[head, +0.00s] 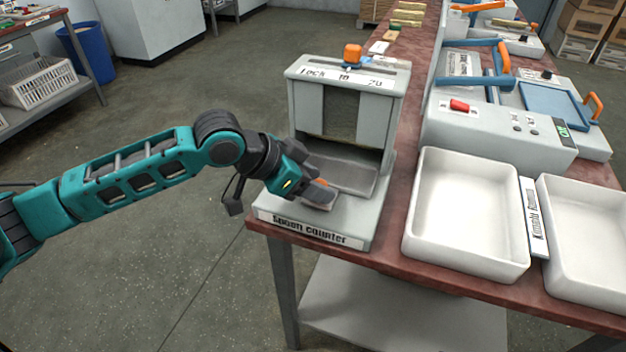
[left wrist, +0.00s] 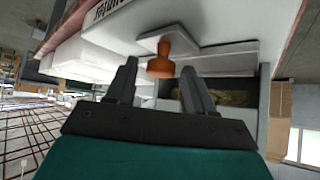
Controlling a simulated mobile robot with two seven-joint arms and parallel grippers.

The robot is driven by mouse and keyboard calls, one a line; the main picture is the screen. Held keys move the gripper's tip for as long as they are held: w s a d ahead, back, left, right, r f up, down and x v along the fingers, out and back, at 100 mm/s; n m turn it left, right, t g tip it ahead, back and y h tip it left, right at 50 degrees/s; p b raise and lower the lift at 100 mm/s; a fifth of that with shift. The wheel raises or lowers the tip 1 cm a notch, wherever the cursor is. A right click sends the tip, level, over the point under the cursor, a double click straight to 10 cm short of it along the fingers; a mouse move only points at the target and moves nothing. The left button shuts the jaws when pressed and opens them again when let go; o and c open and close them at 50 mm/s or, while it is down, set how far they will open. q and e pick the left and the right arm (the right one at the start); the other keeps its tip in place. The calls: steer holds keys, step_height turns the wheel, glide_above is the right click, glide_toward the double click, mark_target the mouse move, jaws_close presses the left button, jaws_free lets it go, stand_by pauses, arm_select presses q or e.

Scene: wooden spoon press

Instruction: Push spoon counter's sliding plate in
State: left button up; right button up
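The spoon counter (head: 318,232) is a pale grey box-shaped machine with an open front bay, standing at the near left corner of the bench. Its sliding plate (head: 318,199) is grey and sticks out at the front, partly hidden by my left gripper (head: 308,188). The plate's orange knob (left wrist: 160,60) shows between and just beyond the fingertips in the left wrist view; a bit of orange also shows in the head view (head: 320,182). My left gripper (left wrist: 161,72) is open, with gaps on both sides of the knob. My right gripper is not in view.
An orange knob (head: 352,54) tops the counter. White trays (head: 466,272) stand to its right, and a grey machine with a red switch (head: 459,105) stands behind them. The red-brown bench top (head: 402,205) has a narrow clear strip beside the counter. Open floor lies left.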

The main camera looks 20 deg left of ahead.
arm_select(q)
jaws_close()
stand_by(0.3)
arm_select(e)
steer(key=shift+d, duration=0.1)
